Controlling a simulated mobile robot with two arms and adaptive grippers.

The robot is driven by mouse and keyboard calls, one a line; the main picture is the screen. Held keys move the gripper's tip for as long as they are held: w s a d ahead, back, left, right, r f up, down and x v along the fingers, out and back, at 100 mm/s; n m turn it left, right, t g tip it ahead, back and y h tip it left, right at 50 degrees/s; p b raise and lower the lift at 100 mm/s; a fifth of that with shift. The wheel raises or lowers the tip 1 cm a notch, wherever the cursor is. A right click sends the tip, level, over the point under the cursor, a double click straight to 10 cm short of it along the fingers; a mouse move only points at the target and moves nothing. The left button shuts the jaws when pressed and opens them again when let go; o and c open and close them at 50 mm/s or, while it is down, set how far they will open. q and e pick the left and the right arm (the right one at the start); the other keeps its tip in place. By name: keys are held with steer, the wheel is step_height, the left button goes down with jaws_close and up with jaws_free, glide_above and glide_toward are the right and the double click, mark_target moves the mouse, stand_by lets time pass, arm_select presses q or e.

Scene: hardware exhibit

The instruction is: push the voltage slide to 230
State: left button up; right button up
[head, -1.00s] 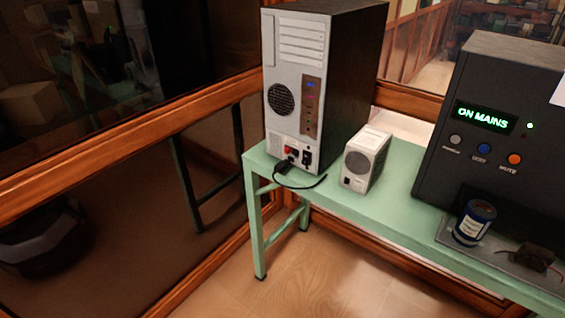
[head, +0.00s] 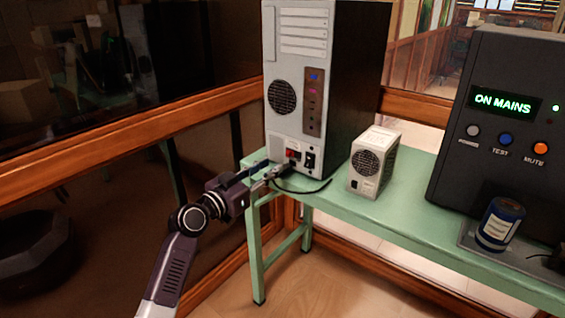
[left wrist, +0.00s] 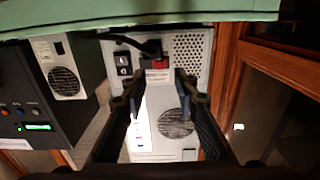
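The computer tower (head: 283,55) stands at the left end of the green table, its back panel facing me. The red voltage slide (head: 292,153) sits low on that panel, left of a black rocker switch (head: 310,160). My left gripper (head: 272,168) is in front of the panel's lower left, with its two fingers apart and nothing between them. In the left wrist view, which looks upside down, the red slide (left wrist: 158,66) shows just beyond the gap between the fingers, partly behind a black cable (left wrist: 150,47). The slide's setting is too small to read. My right gripper is not in view.
The green table (head: 340,207) also bears a small white speaker-like box (head: 373,165), a dark console (head: 500,150) reading ON MAINS and a blue can (head: 500,222). A black cord (head: 305,190) lies by the tower. A wood-framed glass wall (head: 130,147) is close on the left.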

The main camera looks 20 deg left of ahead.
mark_target(287, 156)
arm_select(q)
steer(key=x, duration=0.6)
steer(key=shift+w+d, duration=0.1)
steer(key=shift+w, duration=0.2)
steer(key=shift+c, duration=0.3)
steer(key=shift+f, duration=0.1)
jaws_close()
